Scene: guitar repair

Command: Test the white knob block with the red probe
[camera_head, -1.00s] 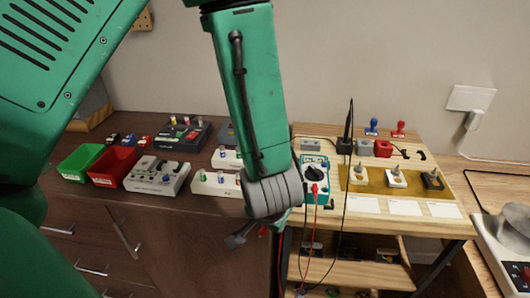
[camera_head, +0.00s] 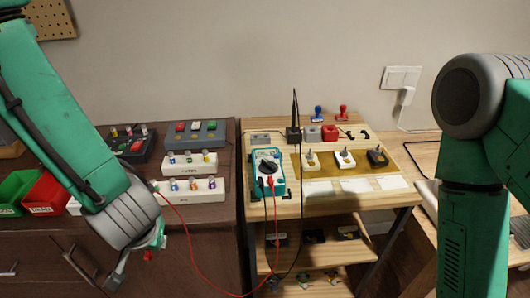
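The white knob block (camera_head: 345,161) stands in the middle of a row on the ochre strip, between a cream knob block (camera_head: 310,162) and a black knob block (camera_head: 377,157). My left gripper (camera_head: 137,266) is at the lower left, in front of the drawers, far from the blocks. A small red piece shows at its fingers, and the red lead (camera_head: 197,262) runs up behind its wrist; this looks like the red probe (camera_head: 148,256), mostly hidden. The teal multimeter (camera_head: 268,170) lies left of the blocks. My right arm is at the right; its gripper is out of view.
White cards (camera_head: 354,185) lie before the blocks. Red (camera_head: 46,196) and green bins and several component boards are at left. The red lead hangs in a loop before the table.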

